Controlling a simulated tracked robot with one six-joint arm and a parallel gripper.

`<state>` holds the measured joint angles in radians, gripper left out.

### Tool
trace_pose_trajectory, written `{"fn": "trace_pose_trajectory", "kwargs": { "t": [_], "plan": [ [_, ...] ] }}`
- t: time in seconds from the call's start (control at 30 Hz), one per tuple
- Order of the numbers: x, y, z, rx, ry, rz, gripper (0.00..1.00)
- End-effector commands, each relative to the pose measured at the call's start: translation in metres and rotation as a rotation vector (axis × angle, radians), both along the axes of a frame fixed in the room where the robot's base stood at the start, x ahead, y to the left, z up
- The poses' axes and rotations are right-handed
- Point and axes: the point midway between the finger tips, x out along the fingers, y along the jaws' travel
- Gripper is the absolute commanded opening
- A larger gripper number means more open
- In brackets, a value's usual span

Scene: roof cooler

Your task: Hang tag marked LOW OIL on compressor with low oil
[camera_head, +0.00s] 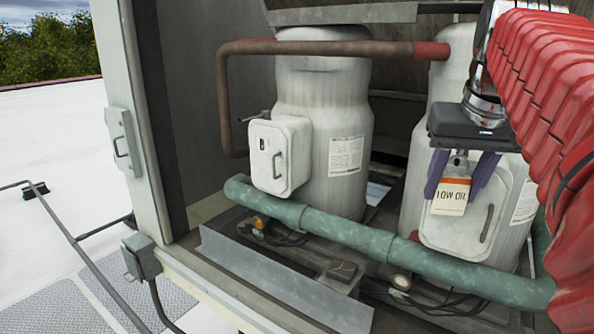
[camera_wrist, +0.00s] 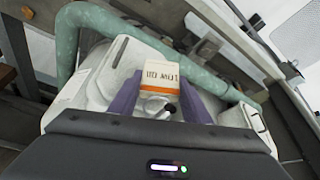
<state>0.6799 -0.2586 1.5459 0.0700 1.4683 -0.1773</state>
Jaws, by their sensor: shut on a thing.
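The LOW OIL tag (camera_head: 451,196) is white with an orange band at its top and hangs from my gripper (camera_head: 459,180). The gripper's purple fingers are shut on it, in front of the right compressor (camera_head: 418,181). In the wrist view the tag (camera_wrist: 154,72) lies between the purple fingers (camera_wrist: 158,103), with a metal loop near its orange end. I cannot tell whether the tag touches the compressor. The left compressor (camera_head: 322,105) is a white tank with a box on its front. The right compressor is partly hidden by my arm and gripper.
A brown pipe (camera_head: 330,48) crosses above. A cabinet post (camera_head: 137,120) stands at the left, with open white roof (camera_head: 50,140) beyond it.

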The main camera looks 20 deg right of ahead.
Motion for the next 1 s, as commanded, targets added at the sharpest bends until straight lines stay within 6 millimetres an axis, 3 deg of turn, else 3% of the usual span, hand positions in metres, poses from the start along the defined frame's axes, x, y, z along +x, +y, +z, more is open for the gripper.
{"fn": "trace_pose_trajectory", "kwargs": {
  "t": [0.47, 0.5, 0.8, 1.0],
  "plan": [
    [0.0000, 0.0003, -0.0004, 0.000, 0.000, 0.001, 0.21],
    [0.0000, 0.0003, -0.0004, 0.000, 0.000, 0.001, 0.45],
    [0.0001, 0.0002, -0.0004, 0.000, 0.000, 0.001, 0.65],
    [-0.0001, -0.0005, -0.0005, -0.002, 0.000, 0.000, 0.65]
  ]
}}
